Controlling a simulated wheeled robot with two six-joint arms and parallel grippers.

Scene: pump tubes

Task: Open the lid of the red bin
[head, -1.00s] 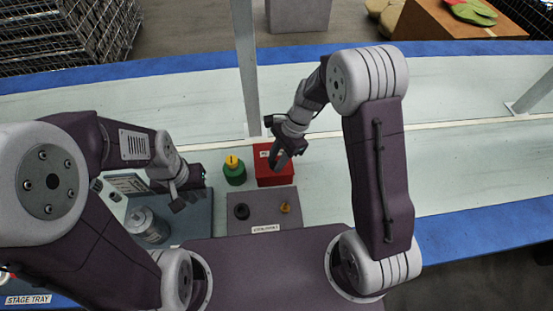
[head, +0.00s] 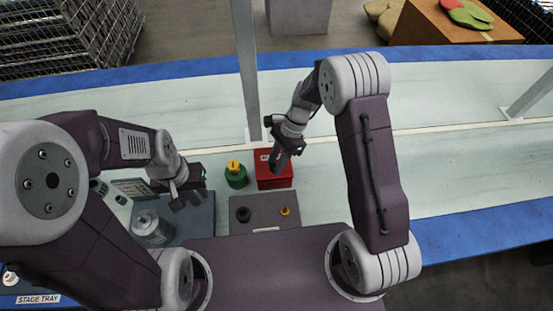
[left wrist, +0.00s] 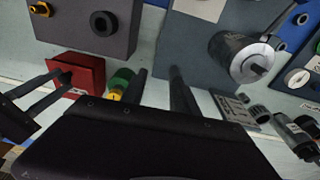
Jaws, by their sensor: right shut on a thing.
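The red bin (head: 283,183) stands on the light work surface near the middle of the head view. It also shows at the left of the left wrist view (left wrist: 85,72). Its lid appears closed, partly covered by my right gripper. My right gripper (head: 277,168) is over the bin, pointing down, its jaws shut on a small part at the top of the lid, which the fingers mostly hide. My left gripper (head: 188,188) hangs over the blue-grey tray; in the left wrist view its two fingers (left wrist: 160,88) are apart with nothing between them.
A green bottle with a yellow cap (head: 235,175) stands just left of the bin. A grey plate (head: 265,222) with a black ring and a small orange part lies in front. A metal cylinder (head: 150,228) sits on the tray (head: 200,222). A grey post (head: 246,70) rises behind.

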